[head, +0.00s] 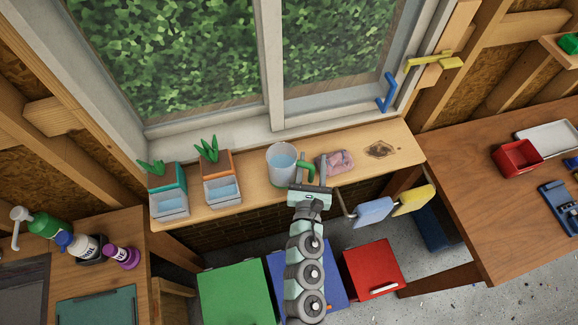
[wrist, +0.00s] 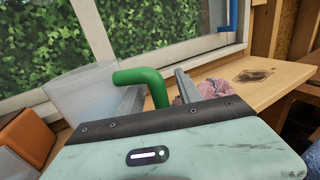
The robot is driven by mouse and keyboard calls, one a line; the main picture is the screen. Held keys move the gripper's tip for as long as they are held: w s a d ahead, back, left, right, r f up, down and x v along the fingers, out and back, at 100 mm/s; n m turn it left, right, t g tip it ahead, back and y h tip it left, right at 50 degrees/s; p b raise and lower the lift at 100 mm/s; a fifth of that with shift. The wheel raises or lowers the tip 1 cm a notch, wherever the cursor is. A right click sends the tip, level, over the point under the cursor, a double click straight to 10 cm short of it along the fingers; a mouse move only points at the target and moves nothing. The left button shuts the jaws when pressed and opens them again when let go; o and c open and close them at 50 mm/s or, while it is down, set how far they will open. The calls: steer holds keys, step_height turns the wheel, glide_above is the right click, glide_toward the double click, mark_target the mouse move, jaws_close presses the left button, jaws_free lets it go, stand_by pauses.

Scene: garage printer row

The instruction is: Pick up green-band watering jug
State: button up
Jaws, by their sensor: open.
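The watering jug (head: 281,163) is a clear, translucent vessel with water in it and a green handle (head: 306,168) on its right side. It stands upright on the wooden window shelf. In the wrist view the jug (wrist: 75,92) is at the left, and its green handle (wrist: 145,78) rises above my gripper's dark front edge. My gripper (head: 312,169) is open at the handle, with the handle appearing between its fingers. One finger shows right of the handle in the wrist view (wrist: 187,88). Contact with the handle cannot be told. The jug's lower part is hidden in the wrist view.
A pink cloth (head: 335,163) lies right of the jug, close to my gripper. Two planters (head: 222,190) (head: 168,204) stand left on the shelf (head: 256,187). Blue (head: 373,212) and yellow (head: 414,200) panels hang at the shelf's front right. The window is behind.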

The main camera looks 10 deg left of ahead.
steer(key=shift+c, duration=0.3)
jaws_close()
stand_by(1.1)
